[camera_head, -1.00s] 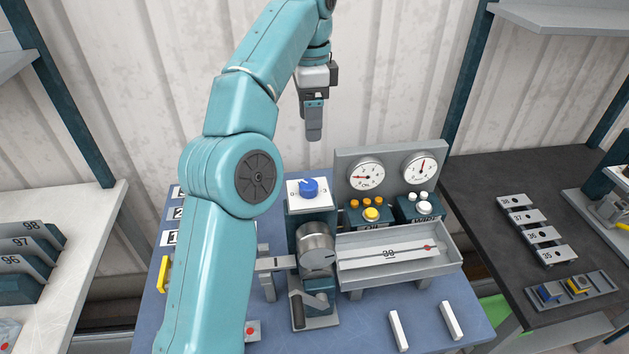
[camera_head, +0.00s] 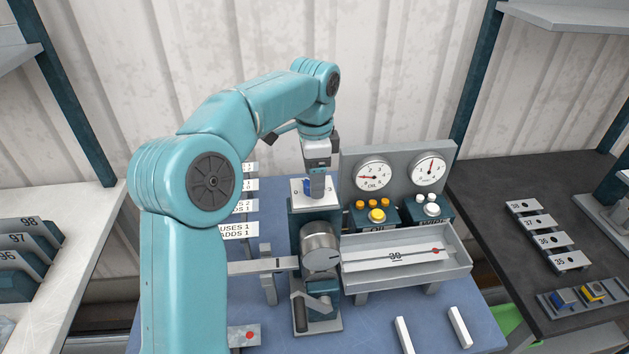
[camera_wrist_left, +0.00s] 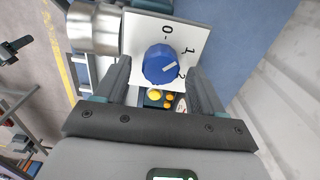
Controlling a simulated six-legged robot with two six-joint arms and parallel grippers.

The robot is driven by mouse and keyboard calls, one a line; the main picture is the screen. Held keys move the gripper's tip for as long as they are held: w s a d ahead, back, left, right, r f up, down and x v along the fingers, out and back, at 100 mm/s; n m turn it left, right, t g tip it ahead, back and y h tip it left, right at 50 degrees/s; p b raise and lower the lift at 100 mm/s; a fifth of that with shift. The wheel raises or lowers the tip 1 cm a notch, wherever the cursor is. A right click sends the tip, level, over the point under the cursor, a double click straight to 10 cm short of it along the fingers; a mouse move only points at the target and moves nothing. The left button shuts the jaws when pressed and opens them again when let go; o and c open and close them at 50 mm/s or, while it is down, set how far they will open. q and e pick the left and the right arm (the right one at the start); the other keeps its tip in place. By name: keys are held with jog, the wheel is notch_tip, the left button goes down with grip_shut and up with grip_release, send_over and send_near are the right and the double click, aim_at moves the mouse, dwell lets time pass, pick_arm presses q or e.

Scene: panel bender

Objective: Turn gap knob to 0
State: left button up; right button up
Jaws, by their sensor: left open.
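The blue gap knob (camera_head: 309,187) sits on a white dial plate (camera_head: 328,201) on top of the bender's column. In the left wrist view the knob (camera_wrist_left: 160,64) has a white pointer line, and the plate (camera_wrist_left: 140,35) carries the marks 0, 1 and 2. The pointer is aimed between 1 and 2, away from 0. My left gripper (camera_head: 319,186) is open and points down at the knob. Its fingers (camera_wrist_left: 160,82) stand on either side of the knob with gaps, and none visibly touches it. My right gripper is not in view.
Behind the knob stands a panel with two gauges (camera_head: 373,174). Buttons (camera_head: 377,215) sit just right of the column. A metal cylinder (camera_head: 320,246) is below the plate. Shelves stand left and right.

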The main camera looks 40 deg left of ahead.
pick_arm(q)
jog(key=shift+s+f, duration=0.15)
jog(key=shift+f, duration=0.3)
jog(key=shift+w+f, duration=0.1)
jog(key=shift+w, duration=0.1)
jog(key=shift+s, duration=0.1)
jog(key=c, duration=1.1)
jog(key=shift+o, duration=0.2)
jog(key=n+p, duration=0.1)
jog(key=n, duration=0.2)
jog(key=shift+a+n, duration=0.1)
jog(key=shift+n, duration=0.3)
jog(key=n+p, duration=0.1)
jog(key=n, duration=0.3)
jog(key=shift+n, duration=0.4)
